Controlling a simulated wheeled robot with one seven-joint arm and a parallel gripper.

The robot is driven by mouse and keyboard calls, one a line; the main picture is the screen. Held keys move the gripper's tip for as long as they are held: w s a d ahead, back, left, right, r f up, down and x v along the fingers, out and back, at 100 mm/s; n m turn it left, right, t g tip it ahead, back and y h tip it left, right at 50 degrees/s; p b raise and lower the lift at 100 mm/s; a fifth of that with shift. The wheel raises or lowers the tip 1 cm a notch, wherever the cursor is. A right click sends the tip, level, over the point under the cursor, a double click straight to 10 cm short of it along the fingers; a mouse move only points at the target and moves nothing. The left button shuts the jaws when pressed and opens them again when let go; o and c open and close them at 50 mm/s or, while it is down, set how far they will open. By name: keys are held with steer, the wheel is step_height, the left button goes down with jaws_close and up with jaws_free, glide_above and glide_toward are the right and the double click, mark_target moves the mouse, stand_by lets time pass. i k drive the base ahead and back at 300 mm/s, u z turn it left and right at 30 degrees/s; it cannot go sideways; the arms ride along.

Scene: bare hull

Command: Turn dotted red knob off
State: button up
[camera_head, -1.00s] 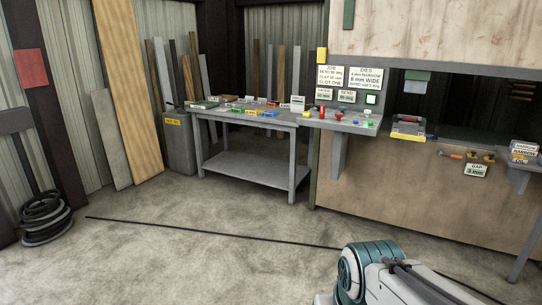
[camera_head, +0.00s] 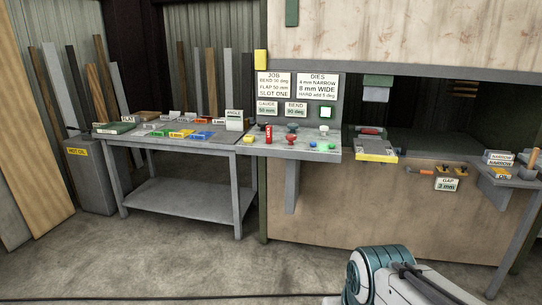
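A small control shelf (camera_head: 300,151) juts from the machine's front, with several small knobs and buttons on it. A red upright block with white lettering (camera_head: 268,135) stands at the shelf's left. My gripper is not in view; only a white and teal part of my arm shows at the bottom right, well short of the shelf.
A grey bench (camera_head: 185,147) with labelled pieces stands left of the shelf. A yellow-edged device (camera_head: 376,157) and a side shelf with boxes (camera_head: 500,172) are to the right. Job signs (camera_head: 274,85) hang above. The concrete floor (camera_head: 200,265) in front is clear.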

mark_target(290, 137)
steer(key=z, duration=0.25)
steer(key=i, duration=1.2)
steer(key=z, duration=0.3)
steer(key=i, duration=1.7)
steer(key=u, duration=0.2)
